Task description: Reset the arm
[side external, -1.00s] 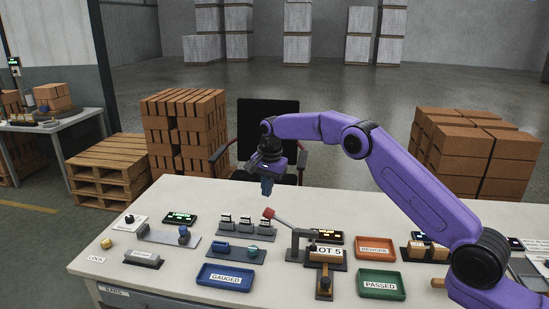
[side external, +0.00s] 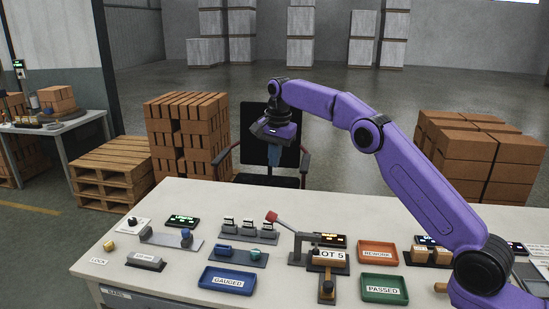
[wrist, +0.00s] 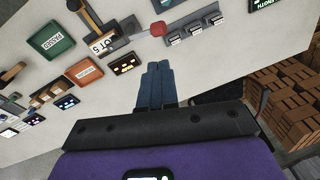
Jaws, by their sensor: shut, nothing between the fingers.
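My gripper (side external: 273,158) is at the end of the purple arm, raised above the far edge of the white bench (side external: 330,220). Its blue fingers hang down in front of the black chair. In the wrist view my gripper (wrist: 156,68) shows its two blue fingers together and empty. Nothing touches it.
The bench holds a lever with a red handle (side external: 272,216), a blue GAUGED tray (side external: 227,279), a green PASSED tray (side external: 384,290) and an orange REWORK tray (side external: 378,253). Behind stand a chair (side external: 262,118) and brick stacks (side external: 187,138). The air around my gripper is clear.

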